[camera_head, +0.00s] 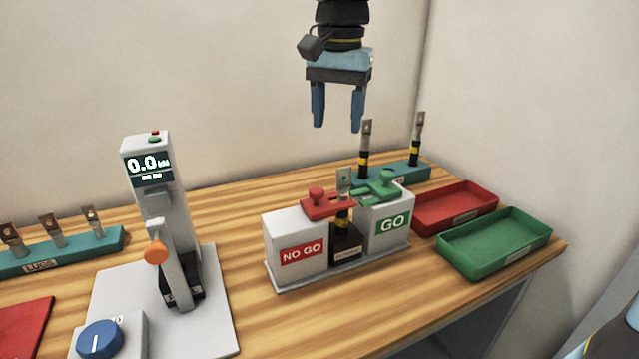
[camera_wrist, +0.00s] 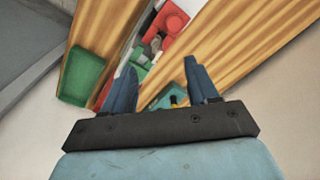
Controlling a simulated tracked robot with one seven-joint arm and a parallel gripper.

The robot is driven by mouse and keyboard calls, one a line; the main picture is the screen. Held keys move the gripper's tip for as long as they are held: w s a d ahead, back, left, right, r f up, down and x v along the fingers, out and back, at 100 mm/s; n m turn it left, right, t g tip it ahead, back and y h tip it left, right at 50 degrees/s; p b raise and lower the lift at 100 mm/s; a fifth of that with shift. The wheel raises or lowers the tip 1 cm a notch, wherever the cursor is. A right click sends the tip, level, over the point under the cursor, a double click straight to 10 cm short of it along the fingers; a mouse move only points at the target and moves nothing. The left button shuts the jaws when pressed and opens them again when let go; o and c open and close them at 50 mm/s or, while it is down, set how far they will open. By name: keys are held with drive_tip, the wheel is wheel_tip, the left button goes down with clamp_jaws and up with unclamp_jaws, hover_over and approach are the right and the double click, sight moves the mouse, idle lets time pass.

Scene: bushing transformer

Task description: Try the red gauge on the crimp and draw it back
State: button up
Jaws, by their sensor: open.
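The red gauge (camera_head: 320,205) with its round knob lies on top of the white NO GO block (camera_head: 297,249). Its right end reaches the upright lug crimp (camera_head: 343,190) in the middle stand (camera_head: 345,243); I cannot tell whether it is around or beside it. The green gauge (camera_head: 382,189) lies on the GO block (camera_head: 390,224), its left end towards the same crimp. My gripper (camera_head: 338,125) is open and empty, pointing down well above and behind the gauges. In the wrist view, my gripper (camera_wrist: 160,68) shows the red gauge (camera_wrist: 172,20) beyond its fingers.
A red tray (camera_head: 457,216) and a green tray (camera_head: 540,238) sit at the right. A teal rack (camera_head: 408,171) with upright lugs stands behind the gauges. A press with a display (camera_head: 148,168) and a lug rack (camera_head: 65,262) stand at the left. Air around my gripper is free.

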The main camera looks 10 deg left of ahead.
sight(317, 189)
drive_tip(key=shift+g, duration=0.3)
drive_tip(key=a+f, duration=0.1)
drive_tip(key=f, duration=0.3)
drive_tip(key=a+f, duration=0.1)
drive_tip(key=f, duration=0.4)
drive_tip(key=a+f, duration=0.1)
drive_tip(key=f, duration=0.4)
drive_tip(key=shift+a, duration=0.25)
drive_tip(key=shift+r, duration=0.1)
clamp_jaws()
